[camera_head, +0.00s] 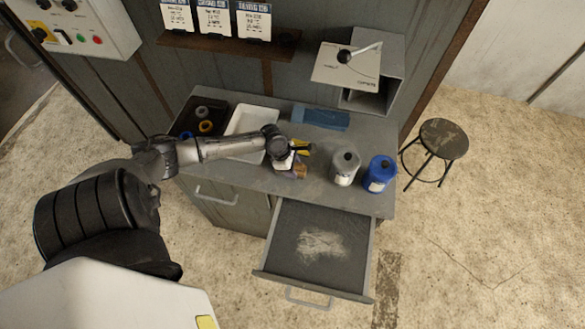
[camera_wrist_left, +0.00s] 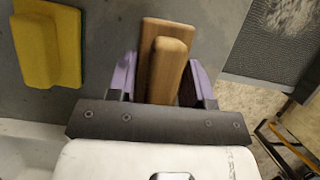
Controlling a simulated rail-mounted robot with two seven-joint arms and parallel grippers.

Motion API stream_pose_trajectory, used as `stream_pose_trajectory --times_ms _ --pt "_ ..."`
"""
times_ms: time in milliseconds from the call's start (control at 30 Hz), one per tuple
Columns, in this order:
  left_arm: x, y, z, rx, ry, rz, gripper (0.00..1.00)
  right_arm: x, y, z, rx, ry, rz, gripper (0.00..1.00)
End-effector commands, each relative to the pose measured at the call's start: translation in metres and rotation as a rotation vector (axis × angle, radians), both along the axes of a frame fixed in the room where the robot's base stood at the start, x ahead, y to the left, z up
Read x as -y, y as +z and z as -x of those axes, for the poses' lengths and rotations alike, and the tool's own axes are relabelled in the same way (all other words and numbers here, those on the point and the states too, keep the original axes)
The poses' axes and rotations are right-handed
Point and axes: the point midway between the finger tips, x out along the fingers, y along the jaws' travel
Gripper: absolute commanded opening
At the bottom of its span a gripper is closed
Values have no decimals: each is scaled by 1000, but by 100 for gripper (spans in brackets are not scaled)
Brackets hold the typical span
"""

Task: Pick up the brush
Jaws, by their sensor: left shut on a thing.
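The brush (camera_wrist_left: 168,48) has a wooden back and a raised wooden grip and fills the space between my left gripper's purple fingers in the left wrist view. My left gripper (camera_wrist_left: 163,80) is shut on it. In the head view my left gripper (camera_head: 289,163) is low over the front part of the bench top, and the brush (camera_head: 300,171) shows small and partly hidden there. I cannot tell whether the brush touches the bench. The bristles are hidden. My right gripper is not in view.
A yellow block with a grip (camera_wrist_left: 48,45) lies beside the brush. A white tray (camera_head: 235,122), a blue item (camera_head: 320,118), a grey canister (camera_head: 344,170) and a blue canister (camera_head: 379,174) stand on the bench. The open drawer (camera_head: 282,245) holds pale dust. A stool (camera_head: 444,139) stands right.

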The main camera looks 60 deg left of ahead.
Motion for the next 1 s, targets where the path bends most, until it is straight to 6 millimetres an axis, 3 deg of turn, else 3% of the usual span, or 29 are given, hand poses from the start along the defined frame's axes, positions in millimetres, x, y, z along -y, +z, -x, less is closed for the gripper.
stream_pose_trajectory --times_ms 67,267,600,800,1000 --pt "0 1 0 2 -3 -2 20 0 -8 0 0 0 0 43" --pt "0 47 0 4 -3 -1 20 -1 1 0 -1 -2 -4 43" --pt "67 87 30 2 -3 3 20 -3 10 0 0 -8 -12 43" --pt "91 102 40 2 -2 4 20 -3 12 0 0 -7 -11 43" --pt "103 110 46 1 0 2 20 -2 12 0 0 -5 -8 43"
